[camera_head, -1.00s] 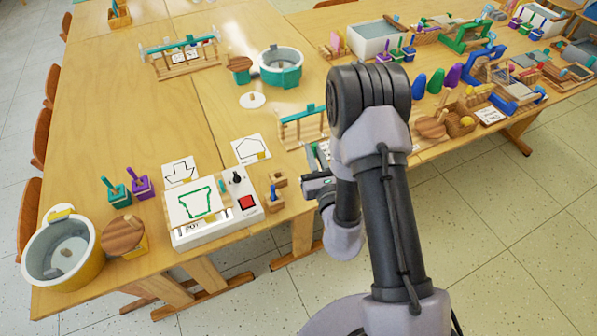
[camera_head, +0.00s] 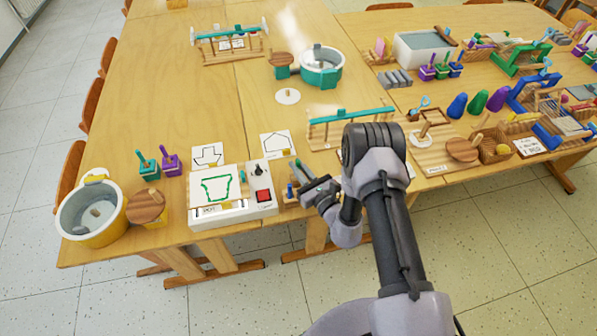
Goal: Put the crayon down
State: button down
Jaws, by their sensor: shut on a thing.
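My gripper (camera_head: 306,178) is at the front edge of the table, just right of the white drawing machine, shut on a crayon. The crayon is too small and too covered by the jaws to make out clearly; a thin dark green piece shows at the jaws. A small wooden holder (camera_head: 287,201) with a blue peg stands right beside and partly behind the gripper. The white machine (camera_head: 262,208) has a black knob and a red button. On it lies a sheet (camera_head: 203,201) with a green pot outline.
Cards with black outlines (camera_head: 277,145) lie behind the machine. A teal-barred wooden rack (camera_head: 330,133) stands behind my arm.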

jog(key=shift+f, duration=0.35)
jog(key=shift+f, duration=0.15)
jog(key=c, duration=1.5)
grip_release()
